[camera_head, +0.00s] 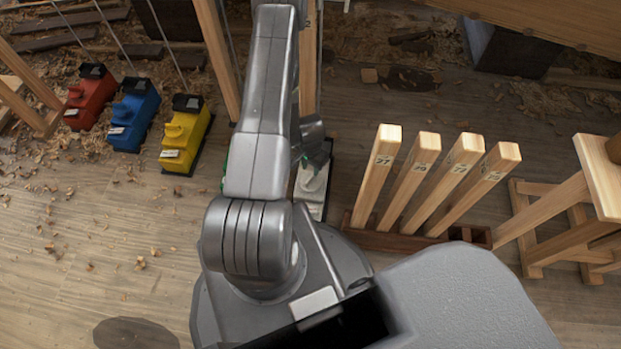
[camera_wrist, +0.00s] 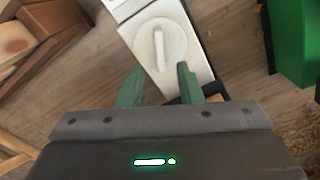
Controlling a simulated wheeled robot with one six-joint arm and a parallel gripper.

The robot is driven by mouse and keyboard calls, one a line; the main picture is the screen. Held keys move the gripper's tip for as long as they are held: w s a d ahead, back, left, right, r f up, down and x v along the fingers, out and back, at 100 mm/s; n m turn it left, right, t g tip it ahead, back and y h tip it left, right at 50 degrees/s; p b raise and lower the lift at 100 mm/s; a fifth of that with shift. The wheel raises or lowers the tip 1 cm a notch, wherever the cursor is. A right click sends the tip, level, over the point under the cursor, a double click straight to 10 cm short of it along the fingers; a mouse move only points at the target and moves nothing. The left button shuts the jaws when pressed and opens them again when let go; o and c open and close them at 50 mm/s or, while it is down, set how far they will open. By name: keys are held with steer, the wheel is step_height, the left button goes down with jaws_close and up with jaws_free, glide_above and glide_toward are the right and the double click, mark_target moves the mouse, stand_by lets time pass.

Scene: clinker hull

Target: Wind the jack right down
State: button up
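A white jack (camera_head: 312,190) stands on the floor just beyond my arm, partly hidden by it. In the wrist view the white jack (camera_wrist: 183,20) shows from above, with a raised round dial and a bar-shaped grip (camera_wrist: 159,50) across it. My gripper (camera_wrist: 158,72) has two green fingers, spread apart with nothing between them. They appear over the near end of the white jack, short of the bar grip; I cannot tell their height above it. In the head view my arm hides most of the gripper.
Red (camera_head: 90,97), blue (camera_head: 134,114) and yellow (camera_head: 185,136) jacks stand at left. A green jack (camera_wrist: 292,40) is close on the right in the wrist view. Several numbered wooden posts (camera_head: 377,175) stand in a dark rack (camera_head: 400,240). A wooden trestle (camera_head: 545,212) is at right.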

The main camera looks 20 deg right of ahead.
mark_target(310, 177)
step_height(310, 177, down, 6)
steer(key=b, duration=0.2)
steer(key=shift+b, duration=0.4)
jaws_close()
